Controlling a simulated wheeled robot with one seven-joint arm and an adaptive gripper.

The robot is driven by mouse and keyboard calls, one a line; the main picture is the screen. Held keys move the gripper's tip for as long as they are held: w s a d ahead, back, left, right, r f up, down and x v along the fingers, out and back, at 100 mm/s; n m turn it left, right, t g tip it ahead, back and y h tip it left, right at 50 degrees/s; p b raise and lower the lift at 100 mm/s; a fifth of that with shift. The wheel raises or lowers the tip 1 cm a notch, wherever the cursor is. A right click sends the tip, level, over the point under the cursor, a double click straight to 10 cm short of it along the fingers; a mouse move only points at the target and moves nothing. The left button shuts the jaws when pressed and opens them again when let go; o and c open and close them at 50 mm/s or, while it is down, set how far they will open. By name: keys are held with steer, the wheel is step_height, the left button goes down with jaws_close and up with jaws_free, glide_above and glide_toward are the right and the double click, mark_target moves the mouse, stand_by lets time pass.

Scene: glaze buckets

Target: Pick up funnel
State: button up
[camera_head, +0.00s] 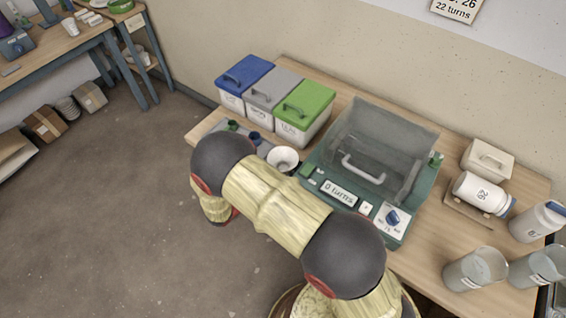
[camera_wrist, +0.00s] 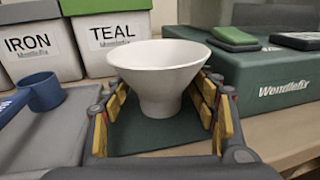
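The white funnel (camera_wrist: 160,75) stands upright, wide mouth up, in the middle of the wrist view. Its narrow lower part is between the two yellow-padded fingers of my gripper (camera_wrist: 163,92). The gripper is open, with gaps visible between the fingers and the funnel's lower part. The funnel's wide rim reaches out over the fingers. In the head view the funnel (camera_head: 283,154) shows on the table, left of the green machine. My gripper is mostly hidden behind my arm there.
Labelled buckets with blue (camera_head: 245,75), grey (camera_head: 274,87) and green (camera_head: 305,103) lids stand behind. The green machine (camera_wrist: 265,90) is close on the right. A blue cup (camera_wrist: 40,92) is on the left. Bottles and clear jugs (camera_head: 475,268) are at the table's right end.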

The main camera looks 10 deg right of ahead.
steer(key=c, duration=1)
steer(key=shift+c, duration=0.4)
